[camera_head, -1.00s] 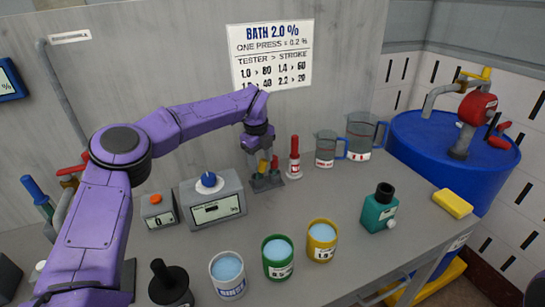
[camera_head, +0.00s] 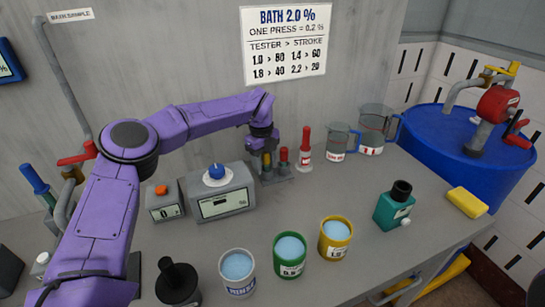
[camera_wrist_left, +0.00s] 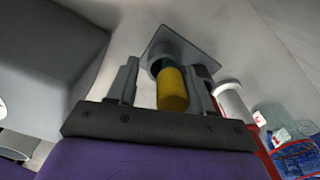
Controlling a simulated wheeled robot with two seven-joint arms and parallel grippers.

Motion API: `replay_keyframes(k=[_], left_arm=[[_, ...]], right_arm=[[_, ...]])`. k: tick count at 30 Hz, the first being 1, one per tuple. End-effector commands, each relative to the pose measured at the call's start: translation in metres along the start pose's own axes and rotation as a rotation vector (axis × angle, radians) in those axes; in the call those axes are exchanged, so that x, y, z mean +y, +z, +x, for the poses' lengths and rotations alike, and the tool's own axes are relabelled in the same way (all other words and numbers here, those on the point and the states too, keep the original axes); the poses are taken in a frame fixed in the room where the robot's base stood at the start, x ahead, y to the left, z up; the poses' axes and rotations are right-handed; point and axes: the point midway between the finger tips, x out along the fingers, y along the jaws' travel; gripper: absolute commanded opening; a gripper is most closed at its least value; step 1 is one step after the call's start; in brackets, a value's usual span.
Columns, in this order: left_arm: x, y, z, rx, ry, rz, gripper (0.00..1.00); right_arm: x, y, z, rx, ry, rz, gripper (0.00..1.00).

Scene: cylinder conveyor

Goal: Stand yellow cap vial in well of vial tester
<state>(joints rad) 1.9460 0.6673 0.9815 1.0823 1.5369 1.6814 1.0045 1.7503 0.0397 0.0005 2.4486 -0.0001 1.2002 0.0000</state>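The yellow cap vial (camera_head: 267,160) stands in a small grey rack (camera_head: 281,178) at the back of the bench. The wrist view shows its yellow cap (camera_wrist_left: 172,90) between the fingers of my left gripper (camera_wrist_left: 165,85). The fingers are open, with a visible gap on the cap's left side. In the head view my left gripper (camera_head: 266,152) is low at the rack. The vial tester (camera_head: 224,201) is a grey box with a dashed display, left of the rack. A blue round piece in a white ring sits on its top; I cannot make out the well. My right gripper is not seen.
A red-topped bottle (camera_head: 305,146) is just right. Cups of blue liquid (camera_head: 290,248) line the front. A box with an orange button (camera_head: 163,202) is left of the tester. A green bottle (camera_head: 394,207) stands right.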

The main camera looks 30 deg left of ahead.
Motion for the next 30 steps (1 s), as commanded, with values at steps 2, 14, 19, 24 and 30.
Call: replay_keyframes(k=[2, 14, 19, 24, 30], left_arm=[[0.001, 0.003, 0.005, -0.032, 0.016, -0.012, 0.56], [-0.011, -0.021, -0.006, -0.050, 0.020, -0.002, 0.56], [-0.010, -0.021, -0.008, -0.049, 0.017, -0.005, 0.56], [-0.009, -0.020, -0.009, -0.048, 0.015, -0.007, 0.56], [-0.010, -0.020, -0.029, -0.050, 0.011, -0.009, 0.56]], right_arm=[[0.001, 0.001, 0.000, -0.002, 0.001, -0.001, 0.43], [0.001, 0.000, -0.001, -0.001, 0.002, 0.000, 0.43], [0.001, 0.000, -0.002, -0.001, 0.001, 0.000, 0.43], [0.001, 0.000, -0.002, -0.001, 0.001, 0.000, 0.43], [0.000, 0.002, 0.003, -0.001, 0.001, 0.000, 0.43]])
